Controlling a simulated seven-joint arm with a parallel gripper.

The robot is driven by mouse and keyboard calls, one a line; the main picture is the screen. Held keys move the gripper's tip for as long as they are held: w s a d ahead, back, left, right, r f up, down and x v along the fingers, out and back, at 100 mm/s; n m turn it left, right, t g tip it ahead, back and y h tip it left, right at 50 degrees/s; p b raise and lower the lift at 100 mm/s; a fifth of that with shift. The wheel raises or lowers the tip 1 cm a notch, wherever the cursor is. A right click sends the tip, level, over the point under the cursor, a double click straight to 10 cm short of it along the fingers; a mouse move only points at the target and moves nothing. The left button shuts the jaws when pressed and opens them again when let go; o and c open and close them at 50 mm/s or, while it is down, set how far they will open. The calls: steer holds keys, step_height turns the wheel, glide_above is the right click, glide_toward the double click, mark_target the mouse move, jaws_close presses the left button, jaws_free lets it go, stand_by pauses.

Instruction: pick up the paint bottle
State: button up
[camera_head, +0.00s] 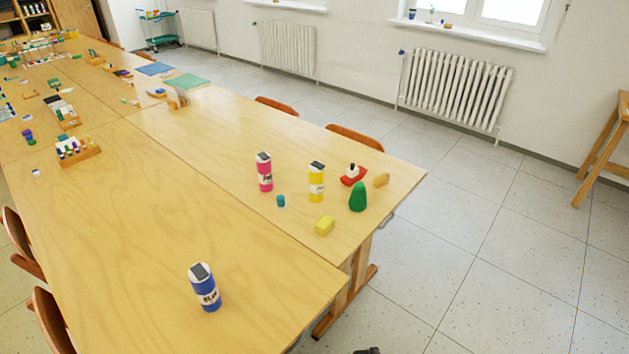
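The blue bottle (205,288) is nearest, on the near table, with dark lettering on a white label and a dark cap. The pink bottle (265,173) and the yellow bottle (316,182) stand on the right-hand table, a little apart from each other. The frame does not show which bottle is meant. My gripper cannot be made out. A small dark shape shows at the bottom edge, too cut off to identify.
By the yellow bottle are a green rounded block (357,197), a red toy boat (353,175), a tan piece (381,179), a yellow block (325,226) and a small teal jar (281,201). A wooden rack (80,155) stands farther left. The table is clear around the blue bottle.

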mark_target(314, 169)
steer(key=o, duration=0.8)
steer(key=w+d+r+m+t+y, duration=0.1)
steer(key=w+r+m+t+y, duration=0.15)
steer(key=w, duration=0.75)
steer(key=w+d+r+m+t+y, duration=0.1)
steer(key=w+d+r+m+t, duration=0.2)
steer(key=w, duration=0.7)
steer(key=w+r+m+t+y, duration=0.2)
steer(key=w+r+m+t, duration=0.15)
steer(key=w, duration=0.65)
steer(key=w+d+r+m+t+h, duration=0.2)
steer(key=w+d+r+m+t, duration=0.7)
steer(key=w+d+r, duration=1.1)
steer(key=w+a+r+m+t+y, duration=0.1)
steer(key=w+a+r+m+t, duration=0.2)
steer(key=a+r+m, duration=0.4)
steer(key=w+a+r+m+t+y, duration=0.25)
steer(key=a+r, duration=0.25)
steer(key=r, duration=0.5)
steer(key=s+a+f+m+g+y, duration=0.2)
steer(key=a+f+y, duration=0.1)
steer(key=a, duration=1.1)
steer(key=shift+t, duration=0.25)
steer(key=shift+x, duration=7.2)
